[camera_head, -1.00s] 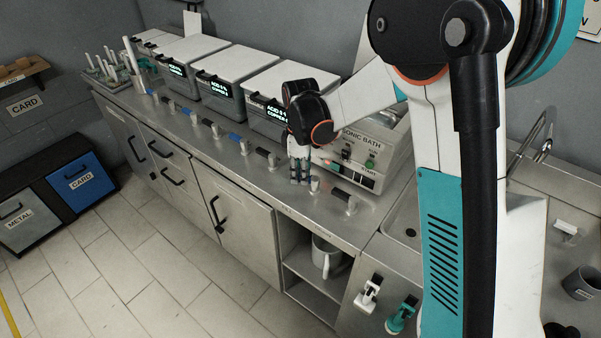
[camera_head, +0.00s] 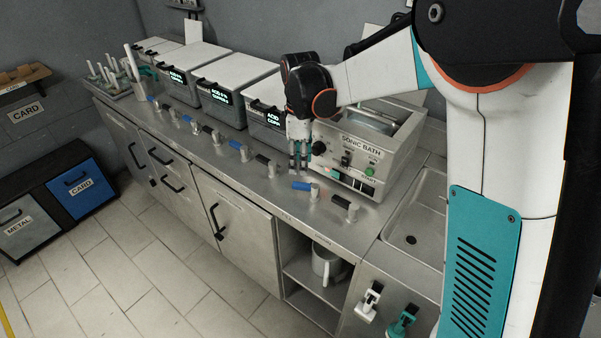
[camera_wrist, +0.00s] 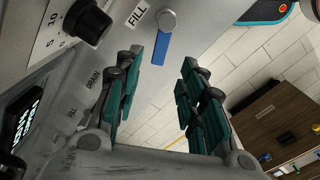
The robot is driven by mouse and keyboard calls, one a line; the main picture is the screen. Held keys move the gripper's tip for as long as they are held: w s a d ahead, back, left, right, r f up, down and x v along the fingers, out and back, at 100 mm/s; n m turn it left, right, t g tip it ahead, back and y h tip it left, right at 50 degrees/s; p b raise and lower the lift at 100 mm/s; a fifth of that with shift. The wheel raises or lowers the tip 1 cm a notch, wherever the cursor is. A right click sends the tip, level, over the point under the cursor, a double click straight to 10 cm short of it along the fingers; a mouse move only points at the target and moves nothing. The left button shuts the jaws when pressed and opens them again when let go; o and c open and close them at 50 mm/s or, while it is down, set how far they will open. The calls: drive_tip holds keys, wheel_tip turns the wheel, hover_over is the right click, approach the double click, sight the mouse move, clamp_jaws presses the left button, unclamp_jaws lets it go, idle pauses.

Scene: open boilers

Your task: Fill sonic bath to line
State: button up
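The sonic bath (camera_head: 378,150) is a grey box with a dial, buttons and an open top basin, right of my gripper in the head view. Its water level and fill line cannot be made out. A valve with a blue handle (camera_head: 300,186) stands on the counter in front of it. In the wrist view this blue handle (camera_wrist: 161,49) sits beside a FILL label (camera_wrist: 138,14). My gripper (camera_head: 299,166) points down just above and behind the blue handle. In the wrist view, my gripper (camera_wrist: 162,66) has its fingers apart, with nothing between them.
A black-handled valve (camera_head: 345,207) stands just right of the blue one. More blue and black valves line the counter's front edge to the left, before lidded acid baths (camera_head: 217,95). A sink (camera_head: 415,210) lies to the right; a jug (camera_head: 325,263) sits on the shelf below.

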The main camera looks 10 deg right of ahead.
drive_tip(key=shift+r, duration=2.1)
idle(5.9)
